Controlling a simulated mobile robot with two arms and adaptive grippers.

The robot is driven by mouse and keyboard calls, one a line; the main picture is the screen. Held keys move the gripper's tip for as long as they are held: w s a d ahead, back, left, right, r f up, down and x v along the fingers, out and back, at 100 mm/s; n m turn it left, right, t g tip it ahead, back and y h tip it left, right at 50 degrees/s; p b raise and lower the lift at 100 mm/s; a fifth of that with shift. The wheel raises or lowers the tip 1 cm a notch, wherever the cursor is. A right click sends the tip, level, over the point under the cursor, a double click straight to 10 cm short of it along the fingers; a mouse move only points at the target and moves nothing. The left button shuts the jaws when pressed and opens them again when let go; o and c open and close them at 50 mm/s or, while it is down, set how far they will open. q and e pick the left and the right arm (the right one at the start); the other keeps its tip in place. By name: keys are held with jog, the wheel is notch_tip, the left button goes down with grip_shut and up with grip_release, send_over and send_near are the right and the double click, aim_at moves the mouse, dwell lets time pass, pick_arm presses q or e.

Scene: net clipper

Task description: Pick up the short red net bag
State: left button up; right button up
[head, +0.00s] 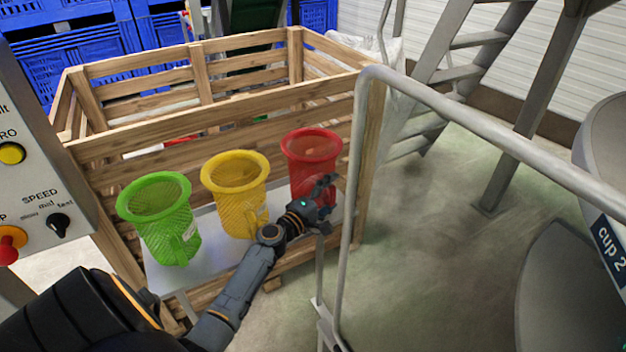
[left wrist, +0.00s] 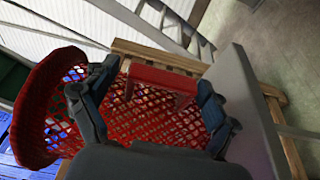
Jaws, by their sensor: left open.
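The red net bag (head: 308,160) stands upright at the right end of a row, its round rim at the top. My left gripper (head: 318,203) is open at its lower front right side. In the left wrist view the red mesh (left wrist: 150,122) lies in front of the open fingers (left wrist: 155,88), one finger on each side of a solid red strap (left wrist: 160,78) on the bag. I cannot tell whether the fingers touch it. The bag's lower part is partly hidden by my gripper in the head view. My right gripper is not in view.
A yellow net bag (head: 238,200) and a green net bag (head: 165,225) stand to the left on the same pale shelf (head: 215,258). A wooden crate (head: 130,140) is behind. A metal railing (head: 352,200) rises close to the right of my gripper. A control panel (head: 35,170) is at left.

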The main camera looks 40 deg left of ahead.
pick_arm(q)
jog(key=c, duration=1)
jog(key=shift+c, duration=0.3)
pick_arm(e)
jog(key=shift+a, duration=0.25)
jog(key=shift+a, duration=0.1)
pick_arm(q)
jog(key=shift+r, duration=0.1)
